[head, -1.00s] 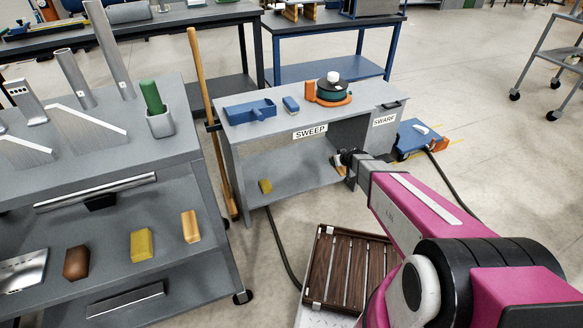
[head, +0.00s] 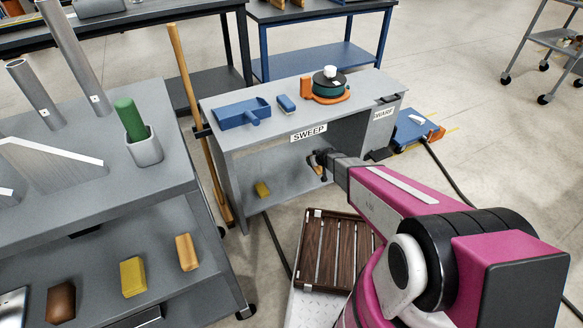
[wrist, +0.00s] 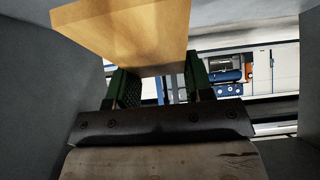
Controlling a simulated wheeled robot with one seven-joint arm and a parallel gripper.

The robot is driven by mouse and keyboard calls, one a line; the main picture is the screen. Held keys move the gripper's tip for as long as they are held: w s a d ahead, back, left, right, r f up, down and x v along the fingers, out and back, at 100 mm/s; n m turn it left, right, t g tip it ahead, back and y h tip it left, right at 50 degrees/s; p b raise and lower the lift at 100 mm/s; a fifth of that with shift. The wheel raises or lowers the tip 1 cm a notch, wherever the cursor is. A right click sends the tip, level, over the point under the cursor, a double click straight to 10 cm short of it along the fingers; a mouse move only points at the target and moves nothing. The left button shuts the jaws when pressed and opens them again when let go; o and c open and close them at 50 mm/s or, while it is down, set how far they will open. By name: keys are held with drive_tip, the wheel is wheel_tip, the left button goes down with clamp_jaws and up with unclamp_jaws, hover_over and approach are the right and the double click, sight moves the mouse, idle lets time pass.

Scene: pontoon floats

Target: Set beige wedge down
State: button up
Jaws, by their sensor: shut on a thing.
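The beige wedge (wrist: 130,30) fills the upper part of the wrist view as a pale wooden block. My gripper (wrist: 158,82) is shut on it, with a green pad at each side of its lower end. In the head view my gripper (head: 319,162) is at the open front of the grey bench marked SWEEP (head: 230,170), below its top. A small tan patch shows at the gripper there. I cannot tell whether the wedge touches the shelf.
A yellow block (head: 262,189) lies on the bench's lower shelf, left of my gripper. A broom handle (head: 195,110) stands at the bench's left end. A slatted wooden piece (head: 336,250) lies in front.

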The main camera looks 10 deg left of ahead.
drive_tip(key=a+f, duration=0.2)
drive_tip(key=a, duration=0.1)
drive_tip(key=w+a+f, duration=0.1)
drive_tip(key=a, duration=0.2)
drive_tip(key=a+f, duration=0.2)
drive_tip(key=a, duration=0.1)
drive_tip(key=shift+w+a+f, duration=0.1)
drive_tip(key=shift+w+f, duration=0.25)
drive_tip(key=shift+f, duration=2)
drive_tip(key=shift+f, duration=0.1)
drive_tip(key=o, duration=0.9)
drive_tip(key=s+d+r+m+g, duration=0.1)
drive_tip(key=s+d+r+g, duration=0.1)
drive_tip(key=s+d+r, duration=0.7)
drive_tip(key=s+d+r+m+g, duration=0.1)
drive_tip(key=s+d+r, duration=0.45)
drive_tip(key=r, duration=0.85)
drive_tip(key=s+d+r+m+g+h, duration=0.1)
drive_tip(key=s+d+r, duration=0.3)
drive_tip(key=d, duration=0.2)
drive_tip(key=s+d+r+m+g+h, duration=0.1)
drive_tip(key=s+d+r+m+h, duration=0.1)
drive_tip(key=s+d+r, duration=0.2)
drive_tip(key=s+d+r+m+g+h, duration=0.2)
drive_tip(key=s+d+r, duration=0.2)
drive_tip(key=d, duration=0.6)
drive_tip(key=shift+s+d+r, duration=0.1)
drive_tip(key=shift+d+r, duration=0.15)
drive_tip(key=shift+r, duration=0.75)
